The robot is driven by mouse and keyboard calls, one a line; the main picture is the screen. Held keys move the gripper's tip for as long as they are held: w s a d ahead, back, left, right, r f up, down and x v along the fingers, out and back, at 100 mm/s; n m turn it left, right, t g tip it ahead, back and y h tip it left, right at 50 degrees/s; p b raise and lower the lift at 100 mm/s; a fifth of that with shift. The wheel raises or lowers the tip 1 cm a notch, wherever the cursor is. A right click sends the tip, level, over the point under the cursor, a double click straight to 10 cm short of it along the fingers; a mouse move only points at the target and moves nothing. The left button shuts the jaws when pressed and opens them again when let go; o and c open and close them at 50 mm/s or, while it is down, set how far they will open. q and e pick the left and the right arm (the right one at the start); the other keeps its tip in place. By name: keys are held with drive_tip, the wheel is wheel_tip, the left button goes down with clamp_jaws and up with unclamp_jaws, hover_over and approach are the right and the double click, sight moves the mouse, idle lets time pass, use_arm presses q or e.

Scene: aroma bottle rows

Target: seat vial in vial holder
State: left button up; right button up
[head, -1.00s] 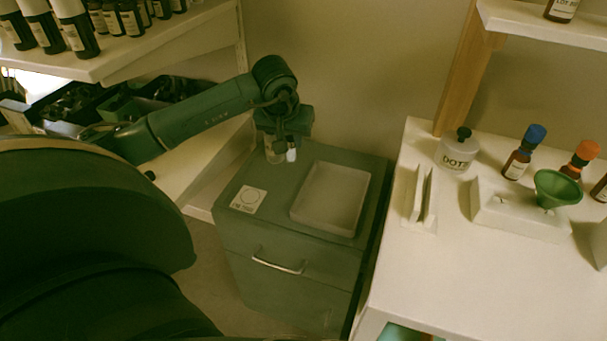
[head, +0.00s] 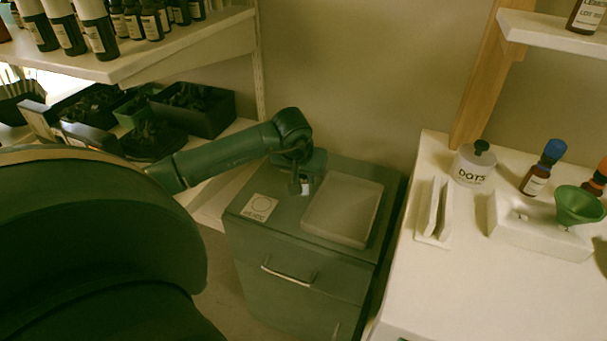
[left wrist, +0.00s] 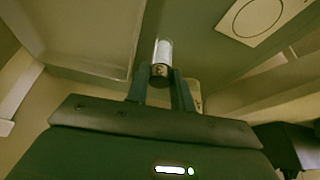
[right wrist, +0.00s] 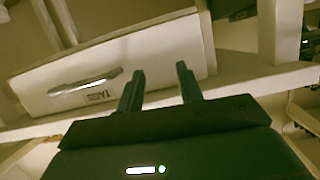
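My left gripper (head: 304,184) is shut on a small vial (left wrist: 162,52) with a white label, held between its fingertips above the green-grey cabinet top (head: 290,207). In the head view it is just left of the shallow tray's back corner. A white block (head: 520,222) with small holes stands on the right table with a green funnel (head: 578,204) at its right end; I cannot tell for sure that it is the vial holder. My right gripper (right wrist: 160,82) is open and empty in the right wrist view, outside the head view.
The cabinet top bears an empty shallow tray (head: 373,207) and a white square marked with a circle (head: 259,207). The right table holds a DOTS jar (head: 473,165), a slotted white stand (head: 434,210) and a blue-capped bottle (head: 542,168). A TAGS drawer (right wrist: 130,60) faces my right gripper.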

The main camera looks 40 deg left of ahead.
use_arm(q)
drive_tip(key=o, duration=0.4)
drive_tip(key=shift+r, duration=0.15)
